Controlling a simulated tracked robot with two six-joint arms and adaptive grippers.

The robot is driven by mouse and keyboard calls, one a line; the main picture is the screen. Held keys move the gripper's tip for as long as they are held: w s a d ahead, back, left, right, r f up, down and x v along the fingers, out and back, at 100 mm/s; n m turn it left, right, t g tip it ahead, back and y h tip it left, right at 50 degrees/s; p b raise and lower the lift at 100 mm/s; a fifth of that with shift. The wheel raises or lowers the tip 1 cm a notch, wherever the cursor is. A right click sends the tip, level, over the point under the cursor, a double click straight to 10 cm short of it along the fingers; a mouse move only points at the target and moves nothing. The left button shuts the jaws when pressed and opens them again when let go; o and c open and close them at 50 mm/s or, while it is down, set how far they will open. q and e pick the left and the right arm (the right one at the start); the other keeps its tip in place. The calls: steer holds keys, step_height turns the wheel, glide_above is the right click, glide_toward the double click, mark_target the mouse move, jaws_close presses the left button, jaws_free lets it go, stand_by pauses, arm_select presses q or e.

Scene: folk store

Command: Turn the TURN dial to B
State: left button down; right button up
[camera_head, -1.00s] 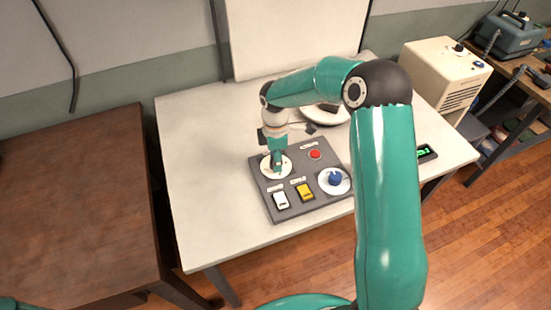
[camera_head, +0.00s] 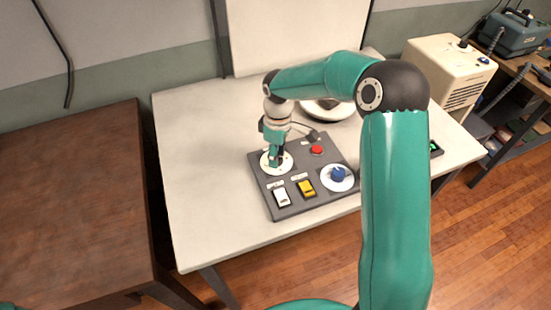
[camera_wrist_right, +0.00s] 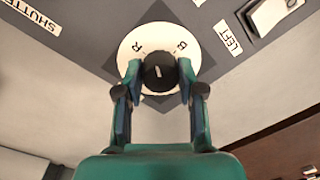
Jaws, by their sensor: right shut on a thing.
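My right gripper (camera_head: 275,160) points down at the back-left dial of the grey control panel (camera_head: 313,208). In the wrist view its fingers stand on both sides of a dark round knob (camera_wrist_right: 160,72) and are shut on it. The knob has a short white mark and sits on a white disc (camera_wrist_right: 143,38) with the letters R and B. Which letter the mark points to is unclear. A blue knob (camera_head: 338,174) on another white disc is at the panel's right. The TURN label is not readable. My left gripper is out of view.
The panel also has a red button (camera_head: 316,150), a white rocker switch (camera_head: 281,197) and a yellow one (camera_head: 306,188). It lies on a pale table (camera_head: 190,150). A brown table (camera_head: 70,200) is at the left. A cream machine (camera_head: 445,75) stands at the right.

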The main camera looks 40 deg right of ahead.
mark_target(279, 155)
steer(key=m+b, duration=0.3)
steer(key=m, duration=0.3)
steer(key=shift+t, duration=0.3)
steer(key=m+b, duration=0.1)
steer(key=m, duration=0.4)
steer(key=shift+b, duration=0.4)
steer(key=shift+r+m, duration=0.1)
steer(key=shift+m, duration=0.2)
steer(key=o, duration=1.1)
steer(key=shift+o, duration=0.2)
step_height(279, 155, up, 12)
steer(key=shift+d, duration=0.3)
